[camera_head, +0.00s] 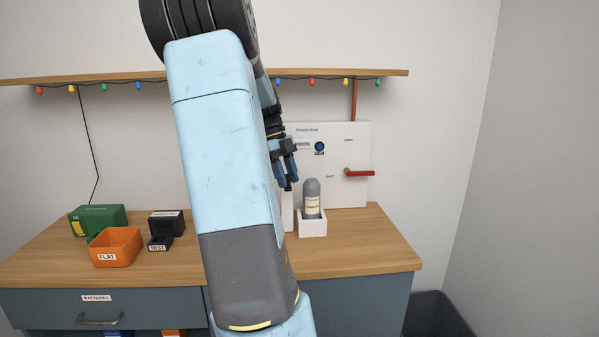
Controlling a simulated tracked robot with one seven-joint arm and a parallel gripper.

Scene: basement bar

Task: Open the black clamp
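I cannot make out a black clamp for certain in the head view; my arm covers the middle of the counter and part of the white panel (345,140). My gripper (288,184) points down in front of the panel's left part, above and left of a grey bottle (312,189). The bottle stands upright in a white holder (312,228) on the counter. Its fingers are small and dark, and I cannot tell how far apart they are. The panel carries a blue knob (319,146) and a red-handled lever (360,173).
On the wooden counter (360,245) at left are a green box (100,218), an orange bin (116,246) marked FLAT and a black unit (167,222) marked TEST. A shelf (340,73) with coloured bulbs runs above. The counter's right end is clear.

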